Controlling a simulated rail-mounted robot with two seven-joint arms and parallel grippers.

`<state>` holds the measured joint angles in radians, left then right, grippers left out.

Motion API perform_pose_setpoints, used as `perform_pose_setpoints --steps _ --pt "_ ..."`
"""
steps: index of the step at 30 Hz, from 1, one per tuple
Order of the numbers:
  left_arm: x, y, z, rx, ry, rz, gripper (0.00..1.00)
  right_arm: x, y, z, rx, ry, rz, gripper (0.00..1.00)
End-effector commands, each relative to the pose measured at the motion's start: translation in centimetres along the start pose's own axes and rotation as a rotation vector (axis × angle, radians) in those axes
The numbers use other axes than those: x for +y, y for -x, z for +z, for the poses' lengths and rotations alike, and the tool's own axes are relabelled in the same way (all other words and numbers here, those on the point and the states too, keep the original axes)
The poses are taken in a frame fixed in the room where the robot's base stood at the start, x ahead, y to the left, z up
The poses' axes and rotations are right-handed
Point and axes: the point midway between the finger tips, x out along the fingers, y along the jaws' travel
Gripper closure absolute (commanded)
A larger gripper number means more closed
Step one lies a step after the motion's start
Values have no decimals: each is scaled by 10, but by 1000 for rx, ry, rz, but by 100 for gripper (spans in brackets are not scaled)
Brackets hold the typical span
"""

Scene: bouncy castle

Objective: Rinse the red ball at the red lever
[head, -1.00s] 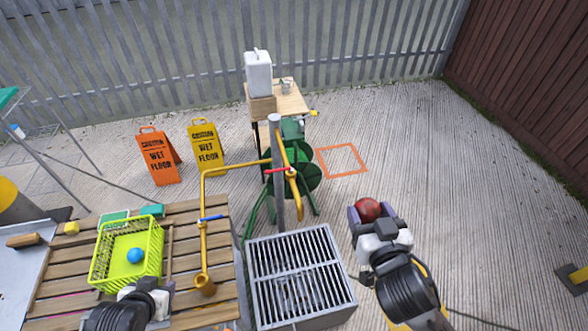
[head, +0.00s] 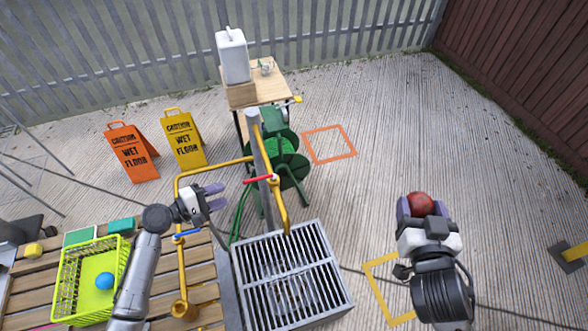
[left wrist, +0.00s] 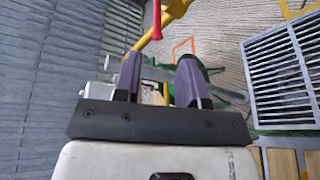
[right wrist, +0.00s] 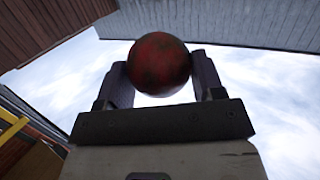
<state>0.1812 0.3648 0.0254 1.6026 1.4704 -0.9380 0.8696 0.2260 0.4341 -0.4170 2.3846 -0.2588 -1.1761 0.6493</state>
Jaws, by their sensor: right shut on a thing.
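The red ball (head: 420,203), with dark smudges, is held between the fingers of my right gripper (head: 422,208), to the right of the grate. The right wrist view shows the ball (right wrist: 159,63) between both fingers. The red lever (head: 258,179) sits on the yellow pipe (head: 215,163) beside the grey post. The pipe's right-hand spout (head: 287,222) hangs down at the grate's back edge. My left gripper (head: 217,197) is open and empty, left of the red lever and apart from it. The lever (left wrist: 157,20) shows beyond the fingers in the left wrist view.
A metal grate (head: 292,268) lies right of the wooden pallet table. A blue lever (head: 187,234) is on the pipe's left branch. A yellow-green crate (head: 70,290) holds a blue ball (head: 105,281). A green hose reel (head: 285,155) stands behind the post. The floor at right is mostly clear.

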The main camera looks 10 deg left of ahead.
Motion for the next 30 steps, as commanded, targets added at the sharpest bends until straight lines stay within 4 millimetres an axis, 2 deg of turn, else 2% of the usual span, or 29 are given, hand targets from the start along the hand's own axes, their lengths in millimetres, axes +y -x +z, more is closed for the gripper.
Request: perform_pose_setpoints --steps 6,10,24,30 --pt "4 -2 -3 18 128 24 62 0 0 0 0 0 0 61" --pt "4 -11 -3 17 153 24 62 0 0 -1 0 0 0 61" --pt "6 -88 -4 16 153 22 62 0 1 -5 0 0 0 61" --pt "6 -110 -4 17 152 22 62 0 1 -5 0 0 0 61"
